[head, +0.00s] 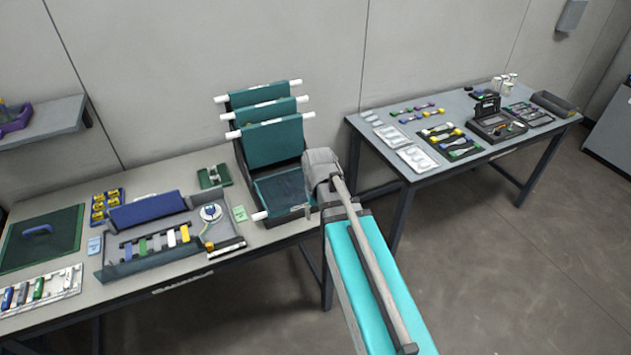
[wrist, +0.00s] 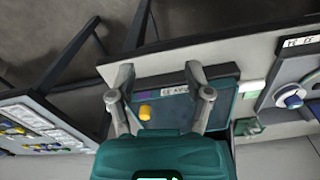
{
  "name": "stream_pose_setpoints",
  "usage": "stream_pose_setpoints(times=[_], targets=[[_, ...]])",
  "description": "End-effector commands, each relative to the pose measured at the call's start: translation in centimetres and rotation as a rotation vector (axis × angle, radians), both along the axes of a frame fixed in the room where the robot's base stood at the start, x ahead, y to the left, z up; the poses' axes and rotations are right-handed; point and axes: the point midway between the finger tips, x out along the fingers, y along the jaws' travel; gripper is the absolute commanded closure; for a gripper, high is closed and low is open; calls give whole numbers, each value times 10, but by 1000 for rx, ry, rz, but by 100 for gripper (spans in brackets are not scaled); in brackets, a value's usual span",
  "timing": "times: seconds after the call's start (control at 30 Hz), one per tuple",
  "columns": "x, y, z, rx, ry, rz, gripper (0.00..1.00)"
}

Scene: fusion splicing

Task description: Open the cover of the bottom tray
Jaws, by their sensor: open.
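The tray stack stands on the left table with three teal covers (head: 272,143) raised and leaning back, each with a white rod along its top edge. The bottom tray (head: 282,188) lies flat below them, its dark teal top down and a white rod end (head: 260,215) at its front left. My gripper (head: 318,182) is at the right front of this tray and hides its right front corner. In the wrist view my gripper (wrist: 160,72) is open, its two grey fingers spread over the blue-teal tray (wrist: 222,92) and its white label. Contact is unclear.
A blue-lidded workstation (head: 148,212) with coloured pieces and a round dial stands left of the stack. A green card (head: 240,213) lies between them. The right table (head: 450,165) holds trays and small parts. Floor shows between the tables.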

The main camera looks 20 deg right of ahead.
Motion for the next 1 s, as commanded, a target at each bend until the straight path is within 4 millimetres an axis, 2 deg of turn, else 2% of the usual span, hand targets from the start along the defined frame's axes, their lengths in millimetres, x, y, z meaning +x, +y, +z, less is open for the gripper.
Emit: stream_pose_setpoints(times=[0.03, 0.2, 0.3, 0.43, 0.6, 1.0], targets=[[24, -4, 19, 0, 0, -4, 35], [78, -17, 50, 0, 0, -17, 35], [107, -24, 66, 0, 0, -23, 35], [134, -34, 81, 0, 0, -32, 35], [152, -40, 89, 0, 0, -36, 35], [153, -41, 89, 0, 0, -37, 35]])
